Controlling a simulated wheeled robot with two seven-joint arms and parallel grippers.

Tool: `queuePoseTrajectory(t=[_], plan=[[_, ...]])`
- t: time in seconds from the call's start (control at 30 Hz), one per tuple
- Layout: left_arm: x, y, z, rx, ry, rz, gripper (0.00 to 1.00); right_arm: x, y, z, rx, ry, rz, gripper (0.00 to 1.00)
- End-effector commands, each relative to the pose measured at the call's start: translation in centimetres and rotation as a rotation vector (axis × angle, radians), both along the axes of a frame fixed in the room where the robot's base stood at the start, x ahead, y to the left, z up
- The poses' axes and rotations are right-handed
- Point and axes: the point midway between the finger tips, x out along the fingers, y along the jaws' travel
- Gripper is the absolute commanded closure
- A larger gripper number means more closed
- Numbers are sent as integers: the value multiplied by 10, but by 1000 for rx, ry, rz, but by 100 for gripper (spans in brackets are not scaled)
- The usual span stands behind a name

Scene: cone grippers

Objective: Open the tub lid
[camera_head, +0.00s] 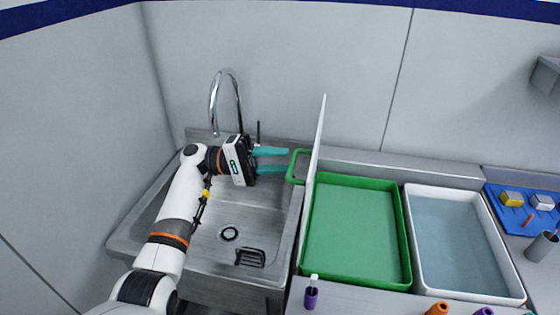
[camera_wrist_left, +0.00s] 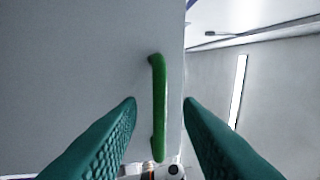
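The green tub (camera_head: 405,240) stands open on the counter, its green inside showing. Its white lid (camera_head: 316,140) stands upright along the tub's left edge, seen nearly edge-on. A green handle (camera_head: 292,168) sticks out from the lid's left face. My left gripper (camera_head: 287,160) is over the sink, left of the lid, with its teal fingers apart and pointing at the handle. In the left wrist view the handle (camera_wrist_left: 159,110) shows in the gap between the open fingers (camera_wrist_left: 160,101), with the lid's pale face (camera_wrist_left: 80,60) behind it. My right gripper is not in view.
The metal sink (camera_head: 205,260) with a tall curved faucet (camera_head: 214,100) lies under my left arm. A white tub of water (camera_head: 408,190) stands right of the green tub. A purple bottle (camera_head: 311,298) stands in front. A blue tray (camera_head: 493,190) is at far right.

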Motion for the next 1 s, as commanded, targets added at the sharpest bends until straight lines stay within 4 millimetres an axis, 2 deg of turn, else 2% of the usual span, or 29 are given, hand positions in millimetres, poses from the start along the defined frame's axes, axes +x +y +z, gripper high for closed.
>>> queuePoseTrajectory(t=[0.3,0.5,0.7,1.0], plan=[[10,64,-16,1,-1,4,67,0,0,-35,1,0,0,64],[14,96,-19,-1,0,3,67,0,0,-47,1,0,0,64],[16,109,-19,-2,0,2,67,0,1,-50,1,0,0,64],[16,109,-18,-1,-1,1,67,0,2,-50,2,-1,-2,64]])
